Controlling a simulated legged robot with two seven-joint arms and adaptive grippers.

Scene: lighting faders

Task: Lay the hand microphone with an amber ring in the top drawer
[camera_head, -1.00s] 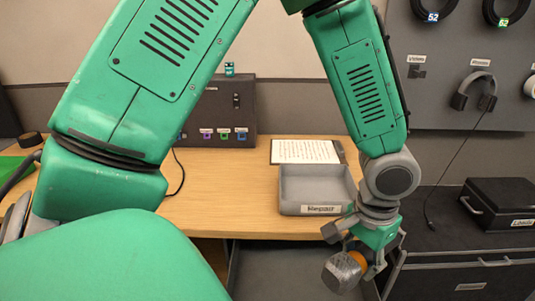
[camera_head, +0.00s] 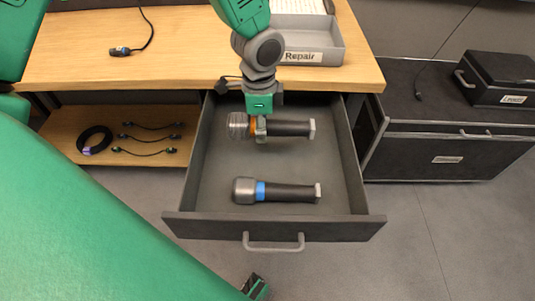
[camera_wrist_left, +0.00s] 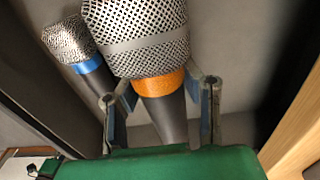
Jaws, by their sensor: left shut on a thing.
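The hand microphone with an amber ring (camera_head: 290,129) has a silver mesh head and a dark handle. It lies level inside the open top drawer (camera_head: 335,185), near the back; I cannot tell whether it touches the floor. My left gripper (camera_head: 261,130) is shut on it just beside the amber ring. In the left wrist view the microphone (camera_wrist_left: 158,84) sits between the fingers of the left gripper (camera_wrist_left: 161,106). A second microphone with a blue ring (camera_head: 285,192) lies in front of it, roughly parallel and apart; it also shows in the left wrist view (camera_wrist_left: 72,45).
A grey tray labelled "Repair" (camera_head: 325,50) stands on the wooden desk (camera_head: 190,60) above the drawer. A lower shelf (camera_head: 60,125) at left holds cables. A black case (camera_head: 500,75) stands on the dark cabinet at right. The drawer's front strip is clear.

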